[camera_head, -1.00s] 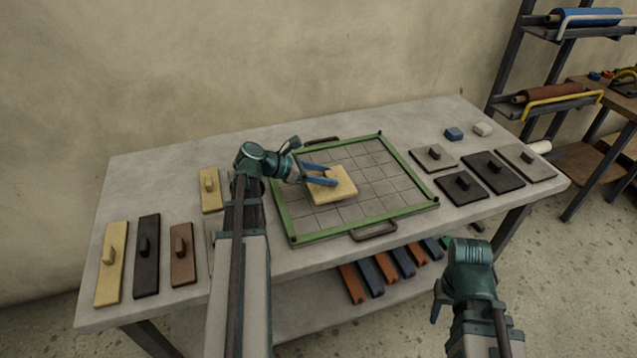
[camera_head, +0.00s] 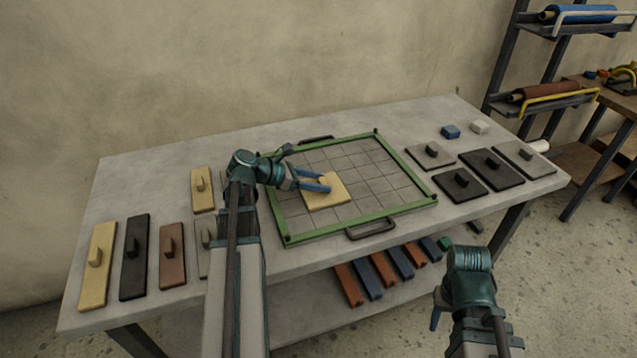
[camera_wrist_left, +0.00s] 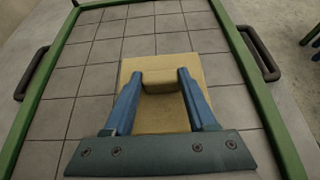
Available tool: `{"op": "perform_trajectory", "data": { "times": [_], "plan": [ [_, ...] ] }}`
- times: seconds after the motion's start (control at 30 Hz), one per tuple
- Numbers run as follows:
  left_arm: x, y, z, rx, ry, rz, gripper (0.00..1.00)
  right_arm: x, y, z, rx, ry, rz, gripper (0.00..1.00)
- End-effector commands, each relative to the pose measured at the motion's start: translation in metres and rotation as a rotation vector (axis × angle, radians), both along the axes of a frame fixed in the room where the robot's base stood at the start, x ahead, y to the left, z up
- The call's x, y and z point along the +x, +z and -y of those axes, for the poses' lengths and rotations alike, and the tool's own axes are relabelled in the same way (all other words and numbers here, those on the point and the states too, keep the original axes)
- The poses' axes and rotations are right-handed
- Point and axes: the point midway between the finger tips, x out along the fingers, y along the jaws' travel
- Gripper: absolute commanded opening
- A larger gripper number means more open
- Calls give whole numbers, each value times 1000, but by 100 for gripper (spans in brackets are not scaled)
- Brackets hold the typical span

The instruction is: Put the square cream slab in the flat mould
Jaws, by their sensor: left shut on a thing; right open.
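The square cream slab (camera_head: 338,193) lies over the gridded floor of the green-framed flat mould (camera_head: 385,214), left of its middle. In the left wrist view the slab (camera_wrist_left: 160,118) has a raised block-shaped handle (camera_wrist_left: 158,80) between the blue fingers. My left gripper (camera_head: 328,184) is shut on that handle; it also shows in the left wrist view (camera_wrist_left: 160,82). Whether the slab rests on the mould's floor or hangs just above it, I cannot tell. My right gripper (camera_head: 436,310) is open and empty, low in front of the table, partly hidden by its own wrist.
Grey and dark slabs with handles (camera_head: 462,184) lie right of the mould. Narrow cream, black and brown slabs (camera_head: 172,258) lie at the left. Small blue and white blocks (camera_head: 450,132) sit at the back right. The mould has side handles (camera_head: 371,229).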

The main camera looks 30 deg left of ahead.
Motion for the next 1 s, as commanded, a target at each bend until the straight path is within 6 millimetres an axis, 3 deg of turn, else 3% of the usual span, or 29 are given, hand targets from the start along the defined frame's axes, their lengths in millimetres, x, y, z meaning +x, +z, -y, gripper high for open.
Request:
{"op": "perform_trajectory", "data": {
  "times": [0.03, 0.17, 0.2, 0.57, 1.0],
  "plan": [
    [0, -1, 0, 0, 0, 0, 62, 0, -1, 0, 0, 0, 0, 50],
    [0, 0, 0, 0, 0, 0, 86, 0, 0, 0, 0, 0, 0, 50],
    [0, 0, 0, 0, 0, 0, 87, 0, 0, 0, 0, 0, 0, 50],
    [-1, 6, -1, 0, 1, 0, 87, 0, 6, 0, 0, 0, 0, 50],
    [-58, 49, -50, 0, 4, 0, 87, 0, 49, 0, 0, 0, 0, 50]
  ]
}}
